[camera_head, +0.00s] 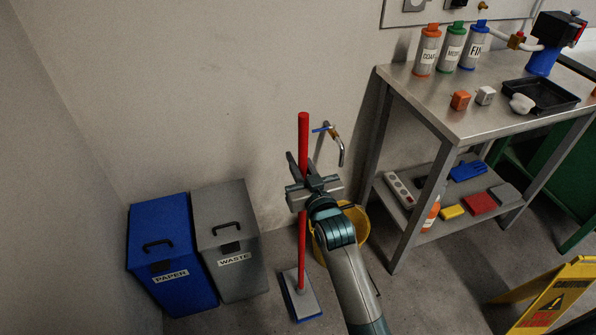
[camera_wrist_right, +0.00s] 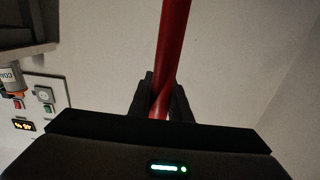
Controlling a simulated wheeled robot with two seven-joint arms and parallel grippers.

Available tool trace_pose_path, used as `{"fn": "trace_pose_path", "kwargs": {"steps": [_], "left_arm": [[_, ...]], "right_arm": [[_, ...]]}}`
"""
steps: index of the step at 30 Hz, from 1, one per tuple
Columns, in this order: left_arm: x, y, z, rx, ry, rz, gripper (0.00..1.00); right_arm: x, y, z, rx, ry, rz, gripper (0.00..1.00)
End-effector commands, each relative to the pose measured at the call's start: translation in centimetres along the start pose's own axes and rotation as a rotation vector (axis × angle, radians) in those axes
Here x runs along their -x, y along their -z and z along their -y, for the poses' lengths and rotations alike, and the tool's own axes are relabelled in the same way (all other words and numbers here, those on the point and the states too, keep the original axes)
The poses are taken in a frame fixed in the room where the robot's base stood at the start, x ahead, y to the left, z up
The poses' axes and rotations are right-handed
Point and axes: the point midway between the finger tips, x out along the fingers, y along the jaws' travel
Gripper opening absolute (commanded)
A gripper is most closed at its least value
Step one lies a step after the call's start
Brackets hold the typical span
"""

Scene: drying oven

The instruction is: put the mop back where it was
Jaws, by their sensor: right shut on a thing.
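The mop has a red handle (camera_head: 303,130) and a flat grey head with a blue edge (camera_head: 300,296). It stands close to upright, its head on or just above the floor beside the grey waste bin; I cannot tell if it touches. My right gripper (camera_head: 303,185) is shut on the handle at mid height. In the right wrist view the red handle (camera_wrist_right: 172,45) runs between the two dark fingers (camera_wrist_right: 160,105). My left gripper is not in view.
A yellow bucket (camera_head: 355,232) stands behind my right arm, below a wall tap (camera_head: 335,145). A blue paper bin (camera_head: 165,250) and grey waste bin (camera_head: 230,240) stand left. A steel table (camera_head: 440,100) is right. A yellow caution sign (camera_head: 550,300) stands front right.

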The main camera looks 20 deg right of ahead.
Motion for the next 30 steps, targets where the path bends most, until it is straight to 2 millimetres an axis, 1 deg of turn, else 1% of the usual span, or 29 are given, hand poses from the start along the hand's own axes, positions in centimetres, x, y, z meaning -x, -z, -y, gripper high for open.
{"fn": "trace_pose_path", "kwargs": {"steps": [1, 4, 12, 15, 17, 25, 28, 29, 30], "left_arm": [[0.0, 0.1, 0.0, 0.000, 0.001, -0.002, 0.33], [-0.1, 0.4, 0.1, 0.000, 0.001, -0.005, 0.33], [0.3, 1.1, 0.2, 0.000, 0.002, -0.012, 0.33], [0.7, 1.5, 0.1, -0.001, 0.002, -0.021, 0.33], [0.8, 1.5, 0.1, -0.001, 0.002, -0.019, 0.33], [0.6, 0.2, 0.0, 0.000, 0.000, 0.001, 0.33], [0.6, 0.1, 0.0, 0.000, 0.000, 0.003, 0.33], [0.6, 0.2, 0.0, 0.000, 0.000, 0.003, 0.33], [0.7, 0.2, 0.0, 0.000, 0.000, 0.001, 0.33]], "right_arm": [[0.0, 0.2, 0.0, 0.000, 0.000, -0.005, 0.00], [0.0, -0.3, 0.0, 0.000, 0.000, -0.003, 0.00], [0.0, -3.1, 0.0, 0.000, 0.000, -0.004, 0.00], [0.0, -3.7, 0.0, 0.000, 0.000, -0.004, 0.00], [0.0, -3.8, 0.0, 0.000, 0.000, -0.005, 0.00], [0.0, -3.8, 0.0, 0.000, 0.000, -0.006, 0.00], [0.0, -4.0, 0.0, 0.000, 0.000, -0.006, 0.00], [0.0, -4.2, 0.0, 0.000, 0.000, 0.000, 0.24], [0.0, -4.2, 0.0, 0.000, 0.000, 0.000, 0.34]]}}
